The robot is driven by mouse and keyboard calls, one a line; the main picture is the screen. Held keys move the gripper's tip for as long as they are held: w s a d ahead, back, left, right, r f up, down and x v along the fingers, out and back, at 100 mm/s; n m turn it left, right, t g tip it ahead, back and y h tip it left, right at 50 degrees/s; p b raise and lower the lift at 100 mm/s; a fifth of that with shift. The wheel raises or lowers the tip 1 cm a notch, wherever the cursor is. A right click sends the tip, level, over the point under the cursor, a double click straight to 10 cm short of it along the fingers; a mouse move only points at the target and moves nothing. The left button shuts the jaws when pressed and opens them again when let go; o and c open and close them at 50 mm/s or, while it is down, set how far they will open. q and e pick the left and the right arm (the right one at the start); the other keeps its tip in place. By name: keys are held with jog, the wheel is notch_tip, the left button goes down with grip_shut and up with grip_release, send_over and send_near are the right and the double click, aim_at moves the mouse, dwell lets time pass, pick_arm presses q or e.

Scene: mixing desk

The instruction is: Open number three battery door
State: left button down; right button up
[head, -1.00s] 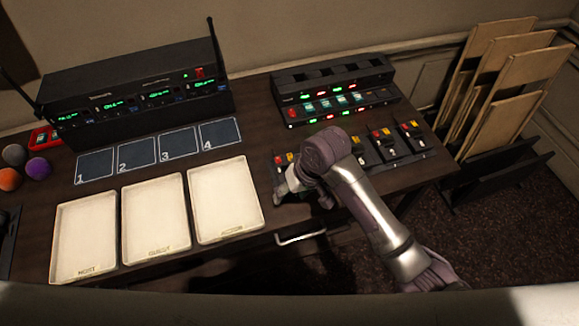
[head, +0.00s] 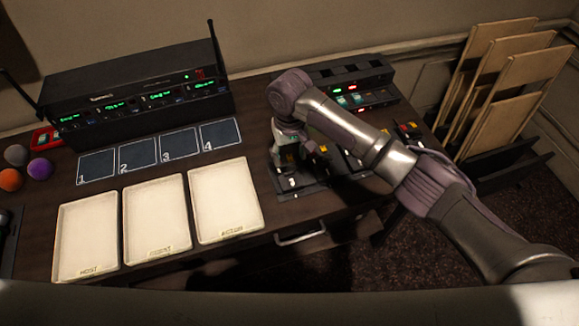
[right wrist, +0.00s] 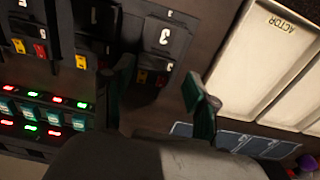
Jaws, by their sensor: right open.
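A row of black battery units (head: 299,186) with red and yellow parts and white number labels lies at the front right of the desk. My right gripper (head: 299,154) reaches down over the left end of this row and partly hides it. In the right wrist view my right gripper (right wrist: 162,92) is open and empty. Its fingers are spread near a black unit (right wrist: 154,60) with a small white label, a red part and a yellow part. I see no clear contact. My left gripper is not in view.
A black charger (head: 352,74) with lit red and green lamps stands behind the row, partly hidden by my arm. Cream trays (head: 228,200) and dark numbered pads (head: 179,146) lie to the left, before a radio rack (head: 135,85). Boards (head: 510,85) stand at right.

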aim_at(290, 173)
notch_tip(290, 173, down, 7)
jog(key=shift+f, duration=0.1)
dwell(0.3)
